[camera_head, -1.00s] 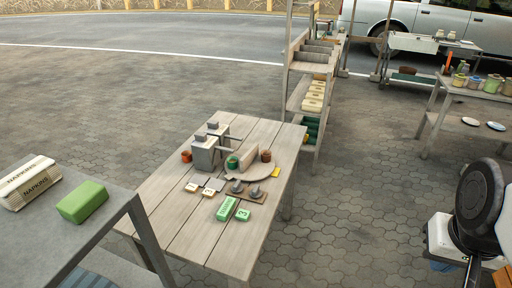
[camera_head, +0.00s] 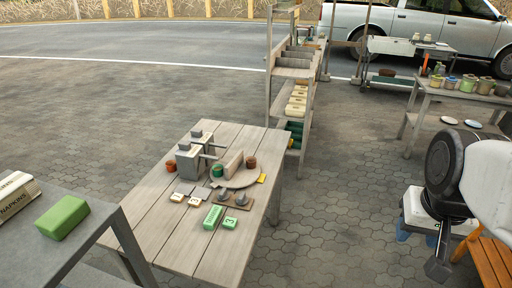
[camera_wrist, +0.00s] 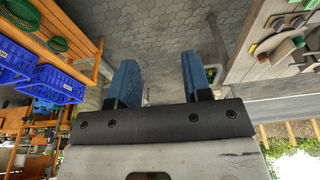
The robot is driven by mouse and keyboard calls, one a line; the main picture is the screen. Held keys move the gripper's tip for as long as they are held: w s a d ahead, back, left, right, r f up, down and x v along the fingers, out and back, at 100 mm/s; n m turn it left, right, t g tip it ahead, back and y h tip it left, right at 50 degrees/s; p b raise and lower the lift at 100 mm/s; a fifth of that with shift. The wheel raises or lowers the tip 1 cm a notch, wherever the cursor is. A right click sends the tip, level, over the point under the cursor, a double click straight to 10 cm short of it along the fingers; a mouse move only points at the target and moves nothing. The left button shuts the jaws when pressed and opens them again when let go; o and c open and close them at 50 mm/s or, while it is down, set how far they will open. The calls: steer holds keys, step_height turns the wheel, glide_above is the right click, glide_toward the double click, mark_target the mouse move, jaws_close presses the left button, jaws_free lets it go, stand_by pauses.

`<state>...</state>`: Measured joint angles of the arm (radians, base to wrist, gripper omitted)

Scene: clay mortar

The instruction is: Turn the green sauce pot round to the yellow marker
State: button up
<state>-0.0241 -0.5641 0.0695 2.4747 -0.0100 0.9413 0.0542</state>
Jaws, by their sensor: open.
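The green sauce pot (camera_head: 217,171) stands on a round, pale turntable (camera_head: 242,180) on the plank table. An upright board (camera_head: 233,162) crosses the turntable between it and a brown pot (camera_head: 251,162). The yellow marker (camera_head: 262,178) lies on the table just right of the turntable. My gripper (camera_wrist: 160,76) shows two blue fingers spread apart with nothing between them, over paving and away from the table.
Grey boxes (camera_head: 188,163) with rods stand left of the turntable. Green blocks (camera_head: 212,217) and small tiles lie in front. A side table (camera_head: 90,226) holds a green block (camera_head: 62,217) and napkins. Shelves (camera_head: 294,95) stand behind; paving between the table and my arm is clear.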

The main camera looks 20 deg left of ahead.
steer(key=w+a+r, duration=0.1)
steer(key=w+a, duration=0.3)
steer(key=w, duration=0.5)
steer(key=w+a+r, duration=0.1)
steer(key=w+a, duration=0.4)
steer(key=w, duration=0.4)
steer(key=m+g, duration=0.1)
steer(key=g, duration=0.2)
glide_above(234, 158)
steer(key=f, duration=2.7)
steer(key=shift+d, duration=0.25)
steer(key=shift+a+f, duration=0.15)
steer(key=shift+a, duration=0.1)
steer(key=shift+f, duration=3.9)
steer(key=shift+c, duration=0.2)
